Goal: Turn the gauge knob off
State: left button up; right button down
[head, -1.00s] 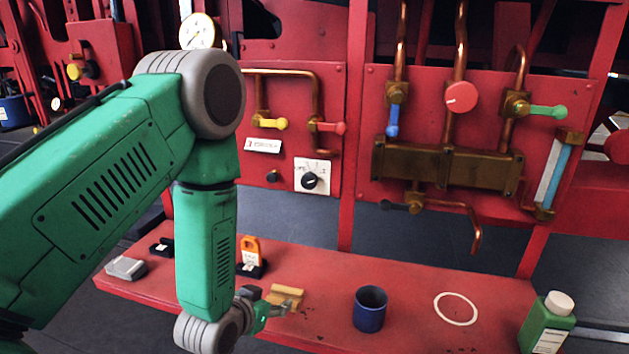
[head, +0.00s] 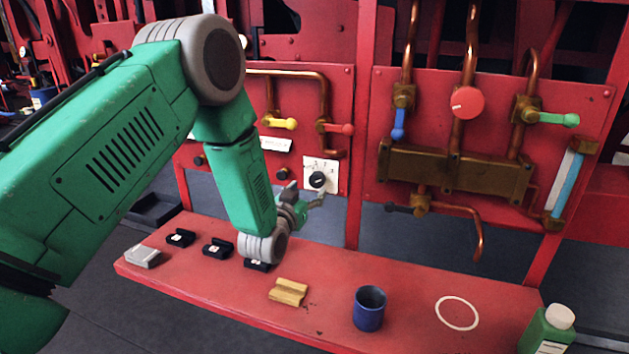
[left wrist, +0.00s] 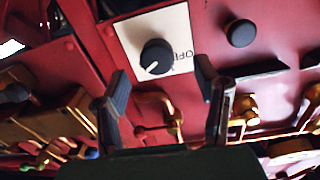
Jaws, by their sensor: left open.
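The gauge knob (head: 317,180) is a round black knob on a white plate on the red panel, left of the upright post. In the left wrist view the knob (left wrist: 155,56) has a white pointer aimed to the lower left; the word OFF is printed on the plate to its right, upside down. My left gripper (head: 307,194) is just in front of and below the plate. In the left wrist view its two open fingers (left wrist: 166,88) straddle the space just below the knob, apart from it and holding nothing. My right gripper is not in view.
Yellow (head: 284,124) and red (head: 341,129) valve handles sit above the knob, with a round red handwheel (head: 467,103) at right. The red shelf (head: 405,300) below carries a blue mug (head: 369,308), a tan block (head: 288,292) and small black blocks.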

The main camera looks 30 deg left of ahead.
aim_at(316, 183)
pick_arm(q)
jog(key=w, duration=0.5)
jog(key=shift+d+r, duration=0.1)
jog(key=shift+r, duration=0.1)
jog(key=shift+w, duration=0.1)
jog(key=shift+a+f, duration=0.25)
jog(key=shift+a, duration=0.5)
jog(key=shift+w+d, duration=0.1)
jog(key=c, duration=1.1)
jog(key=shift+w+d+r, duration=0.1)
jog(key=shift+d, duration=0.15)
jog(key=shift+c, duration=0.2)
